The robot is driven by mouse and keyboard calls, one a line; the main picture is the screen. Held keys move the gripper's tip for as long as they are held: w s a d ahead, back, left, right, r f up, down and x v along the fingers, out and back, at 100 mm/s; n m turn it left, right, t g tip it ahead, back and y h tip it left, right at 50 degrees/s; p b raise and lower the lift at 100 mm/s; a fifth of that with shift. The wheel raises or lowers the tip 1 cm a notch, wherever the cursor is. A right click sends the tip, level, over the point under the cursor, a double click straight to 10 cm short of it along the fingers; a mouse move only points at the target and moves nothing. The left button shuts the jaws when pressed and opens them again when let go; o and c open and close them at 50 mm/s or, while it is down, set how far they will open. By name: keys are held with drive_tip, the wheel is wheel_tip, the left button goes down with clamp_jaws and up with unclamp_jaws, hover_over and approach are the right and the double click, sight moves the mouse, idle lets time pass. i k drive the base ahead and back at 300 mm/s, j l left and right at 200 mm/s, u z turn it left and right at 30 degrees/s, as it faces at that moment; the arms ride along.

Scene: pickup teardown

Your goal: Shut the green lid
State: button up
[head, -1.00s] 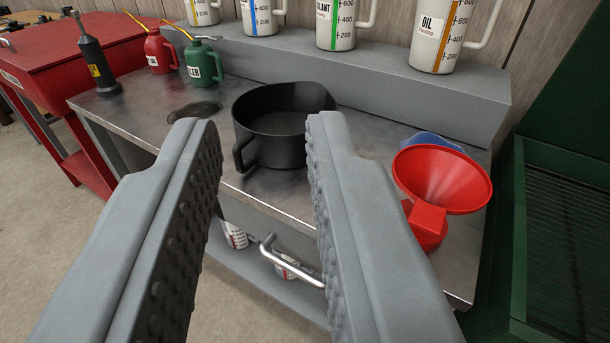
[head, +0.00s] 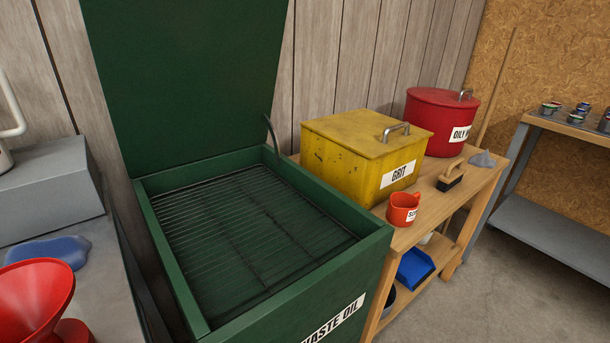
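The green lid (head: 190,80) stands upright, open, at the back of the green waste oil bin (head: 375,255) in the head view. Its top edge is cut off by the frame. The bin's mouth is uncovered and shows a dark wire grate (head: 250,235) inside. A thin dark curved piece (head: 271,132) rises at the bin's back right corner, beside the lid. The bin's front carries a "WASTE OIL" label, partly cut off. My gripper does not show in the head view now.
A metal bench with a red funnel (head: 35,295) and a blue cloth (head: 48,250) is at left. Right of the bin, a wooden table (head: 440,215) holds a yellow grit box (head: 345,155), a red oily can (head: 437,120), a red scoop (head: 403,209) and a brush (head: 451,177).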

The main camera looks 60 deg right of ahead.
sight(182, 81)
drive_tip(key=k+j+z, duration=0.15)
drive_tip(key=z, duration=1)
